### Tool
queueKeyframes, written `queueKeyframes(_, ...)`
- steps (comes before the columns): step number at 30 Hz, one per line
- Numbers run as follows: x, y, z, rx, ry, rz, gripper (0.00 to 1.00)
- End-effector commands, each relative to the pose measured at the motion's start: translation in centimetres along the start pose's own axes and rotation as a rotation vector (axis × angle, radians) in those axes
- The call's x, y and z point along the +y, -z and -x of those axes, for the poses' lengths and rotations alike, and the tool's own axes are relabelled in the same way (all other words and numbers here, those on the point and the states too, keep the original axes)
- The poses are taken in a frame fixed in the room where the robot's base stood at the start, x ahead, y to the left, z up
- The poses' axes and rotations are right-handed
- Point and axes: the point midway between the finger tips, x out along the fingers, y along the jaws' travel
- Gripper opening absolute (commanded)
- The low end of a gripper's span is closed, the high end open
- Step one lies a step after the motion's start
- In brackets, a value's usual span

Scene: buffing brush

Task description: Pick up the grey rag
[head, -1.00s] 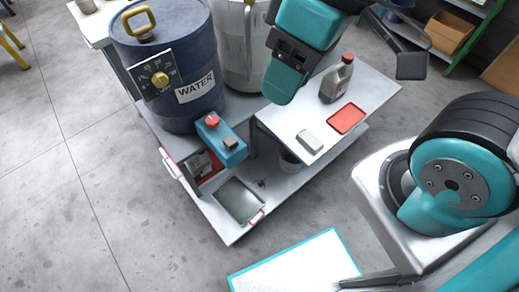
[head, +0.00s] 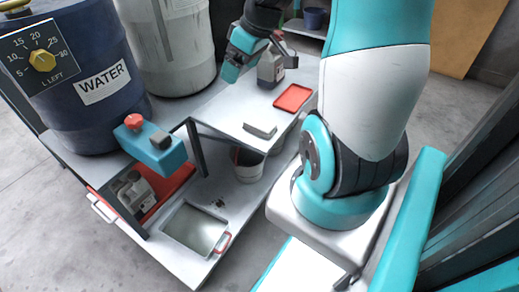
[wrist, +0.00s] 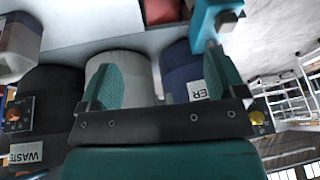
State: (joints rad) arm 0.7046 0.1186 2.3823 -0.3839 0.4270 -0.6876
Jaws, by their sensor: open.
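A small flat grey block (head: 260,130), which looks like a folded rag, lies on the white raised shelf (head: 222,112) near its front edge. I cannot tell for sure that it is cloth. My gripper (head: 236,62) is in the air beyond it, towards the drums, and apart from it. In the wrist view my gripper (wrist: 165,80) shows two teal fingers spread wide with nothing between them. The wrist picture is upside down and shows drums behind the fingers; the grey block is not clear there.
A red tray (head: 293,98) and a grey bottle (head: 271,68) stand close by. A blue WATER drum (head: 75,75) and pale drum (head: 165,45) stand left. A blue box with a red cap (head: 150,145) juts over the lower shelf, which holds a metal tray (head: 194,228).

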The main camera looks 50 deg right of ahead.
Motion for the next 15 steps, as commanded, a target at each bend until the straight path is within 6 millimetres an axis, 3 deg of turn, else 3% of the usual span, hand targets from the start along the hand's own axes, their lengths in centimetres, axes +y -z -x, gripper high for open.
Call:
queueKeyframes(1,2.8,-2.5,-3.2,0.004,-0.028,-0.035,0.89)
queueKeyframes(6,8.2,-6.8,-5.6,0.013,-0.100,-0.078,0.89)
queueKeyframes(11,9.9,-8.3,-6.6,0.015,-0.125,-0.090,0.89)
queueKeyframes(15,10.2,-8.4,-9.0,0.013,-0.123,-0.089,0.89)
